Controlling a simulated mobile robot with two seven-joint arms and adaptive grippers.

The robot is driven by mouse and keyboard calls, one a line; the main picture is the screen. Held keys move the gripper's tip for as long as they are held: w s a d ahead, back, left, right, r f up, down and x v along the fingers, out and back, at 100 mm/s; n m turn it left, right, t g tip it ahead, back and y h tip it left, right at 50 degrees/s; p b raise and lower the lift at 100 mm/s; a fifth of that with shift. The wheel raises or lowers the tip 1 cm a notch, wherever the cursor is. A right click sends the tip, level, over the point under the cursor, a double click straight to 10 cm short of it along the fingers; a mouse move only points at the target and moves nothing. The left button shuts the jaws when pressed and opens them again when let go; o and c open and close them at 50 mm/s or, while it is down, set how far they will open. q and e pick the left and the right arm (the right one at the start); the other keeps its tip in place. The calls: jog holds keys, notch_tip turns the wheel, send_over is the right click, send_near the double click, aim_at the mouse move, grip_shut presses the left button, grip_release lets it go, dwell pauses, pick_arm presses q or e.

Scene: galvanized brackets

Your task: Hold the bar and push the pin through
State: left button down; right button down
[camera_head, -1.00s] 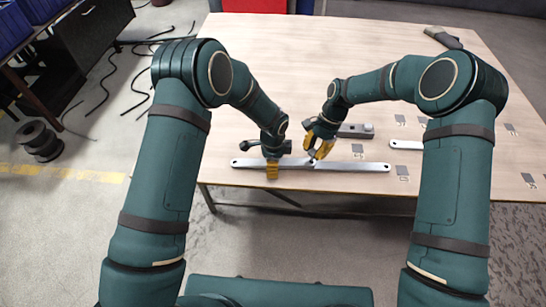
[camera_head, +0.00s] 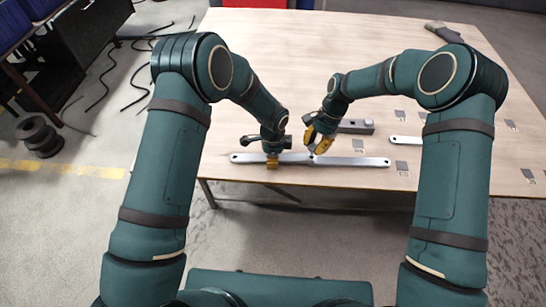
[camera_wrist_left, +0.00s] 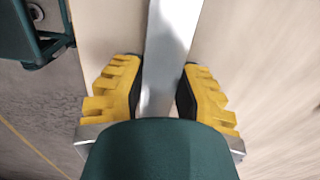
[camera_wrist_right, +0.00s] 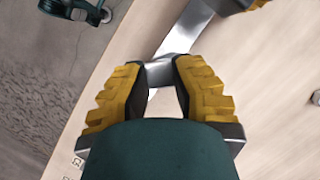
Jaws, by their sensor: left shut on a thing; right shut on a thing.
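A long pale metal bar (camera_head: 350,160) lies along the table's front edge, with a hole at each end in the head view. It looks like two lengths overlapping near the middle, but I cannot be sure. My left gripper (camera_head: 272,161) is shut across its left half; the bar also shows between the fingers in the left wrist view (camera_wrist_left: 165,75). My right gripper (camera_head: 314,148) points down at the bar's middle. It is shut on a small grey piece, seemingly the pin (camera_wrist_right: 160,72), directly over the bar. The fingers hide how deep the pin sits.
A dark grey block (camera_head: 356,126) lies just behind my right gripper. Another pale bar (camera_head: 405,140) lies to the right, partly hidden by my right arm. Several small grey squares (camera_head: 402,167) are spread over the right side. The table's (camera_head: 290,60) back middle is clear.

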pick_arm(q)
jog(key=shift+s+f, duration=0.1)
jog(key=shift+f, duration=0.05)
pick_arm(e)
jog(key=shift+f, duration=1.7)
dwell(1.4)
jog(key=c, duration=0.9)
grip_release()
jog(key=shift+o, duration=0.2)
jog(key=shift+r, duration=3)
pick_arm(q)
jog(key=c, duration=0.7)
grip_release()
jog(key=shift+o, duration=0.2)
